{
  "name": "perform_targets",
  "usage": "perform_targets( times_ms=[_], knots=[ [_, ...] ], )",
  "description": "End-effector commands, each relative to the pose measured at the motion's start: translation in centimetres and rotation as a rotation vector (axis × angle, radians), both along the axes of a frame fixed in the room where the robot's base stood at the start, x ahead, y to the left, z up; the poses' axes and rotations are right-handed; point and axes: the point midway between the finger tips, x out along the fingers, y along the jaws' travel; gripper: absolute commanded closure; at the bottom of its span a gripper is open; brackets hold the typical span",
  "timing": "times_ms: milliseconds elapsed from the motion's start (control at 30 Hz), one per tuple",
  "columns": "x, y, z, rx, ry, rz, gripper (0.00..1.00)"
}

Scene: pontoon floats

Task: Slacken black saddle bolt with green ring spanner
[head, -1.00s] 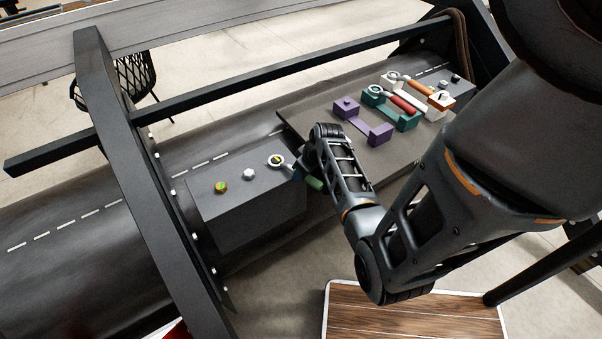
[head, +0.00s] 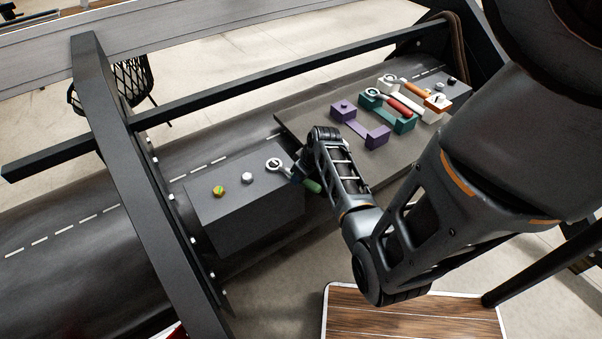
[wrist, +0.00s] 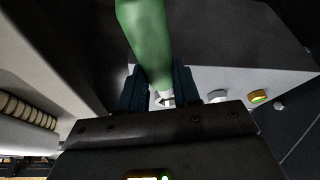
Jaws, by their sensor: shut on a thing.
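My gripper (head: 297,176) is shut on the green ring spanner, whose green handle (head: 312,186) sticks out toward the right. In the wrist view the green handle (wrist: 148,40) runs up between the two dark fingers. The spanner's silver ring (head: 274,164) is at the right end of the near dark grey saddle block (head: 245,210), at the block's top. The ring's centre looks dark; I cannot tell whether it sits around a bolt there or just above one. A black bolt (head: 452,79) shows on the far block.
A silver bolt (head: 247,178) and a yellow-green bolt (head: 218,191) stand on the near block, left of the ring. On the dark board (head: 330,152) are an empty purple holder (head: 360,125), a teal holder (head: 405,125) with a red spanner (head: 399,104), and a white holder with an orange spanner (head: 420,90).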

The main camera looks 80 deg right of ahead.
Motion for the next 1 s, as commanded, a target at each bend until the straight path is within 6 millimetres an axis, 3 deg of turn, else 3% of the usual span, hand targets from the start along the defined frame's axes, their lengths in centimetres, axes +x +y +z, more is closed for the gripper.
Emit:
perform_targets(
  times_ms=[367, 1000],
  knots=[
    [0.4, 0.5, 0.2, -0.002, -0.003, -0.055, 1.0],
    [0.4, 0.5, 2.8, -0.002, -0.002, -0.054, 1.0]
  ],
)
